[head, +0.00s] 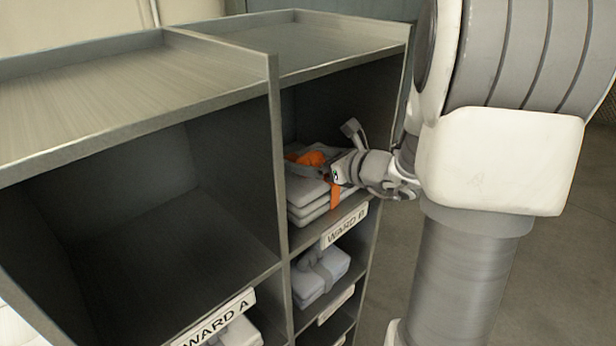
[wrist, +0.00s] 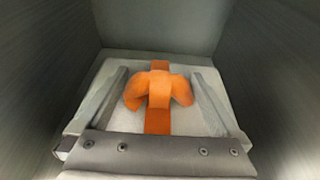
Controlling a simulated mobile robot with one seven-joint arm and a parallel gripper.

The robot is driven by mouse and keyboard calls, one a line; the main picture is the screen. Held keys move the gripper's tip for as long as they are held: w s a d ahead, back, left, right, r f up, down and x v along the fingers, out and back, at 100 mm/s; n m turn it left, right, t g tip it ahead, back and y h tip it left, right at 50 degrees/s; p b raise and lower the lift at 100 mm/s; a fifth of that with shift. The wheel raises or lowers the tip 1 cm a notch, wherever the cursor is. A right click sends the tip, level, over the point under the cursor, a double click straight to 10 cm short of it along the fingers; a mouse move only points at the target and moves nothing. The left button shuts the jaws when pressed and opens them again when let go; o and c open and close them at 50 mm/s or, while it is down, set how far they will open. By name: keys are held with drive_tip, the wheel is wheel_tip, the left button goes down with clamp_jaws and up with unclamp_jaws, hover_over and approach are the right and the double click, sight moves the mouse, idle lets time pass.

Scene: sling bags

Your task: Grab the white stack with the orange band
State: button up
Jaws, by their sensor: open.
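The white stack (head: 306,208) lies in the upper right compartment, above the WARD B label. An orange band (head: 335,196) runs over it and ends in an orange bow (head: 311,158) on top. In the wrist view the white stack (wrist: 112,92) fills the middle, with the orange bow (wrist: 159,90) centred on it. My gripper (head: 318,172) reaches into the compartment from the right, low over the stack. In the wrist view my open gripper (wrist: 160,82) has one finger on each side of the bow. I cannot tell whether the fingers touch the stack.
The grey shelf divider (head: 276,170) stands just left of the stack. The WARD A compartment (head: 150,220) looks empty. Another folded stack with a grey band (head: 320,275) lies in the compartment below. Compartment walls rise close on both sides in the wrist view.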

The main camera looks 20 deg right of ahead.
drive_tip(key=shift+w, duration=0.1)
clamp_jaws()
idle(0.6)
drive_tip(key=shift+r, duration=0.2)
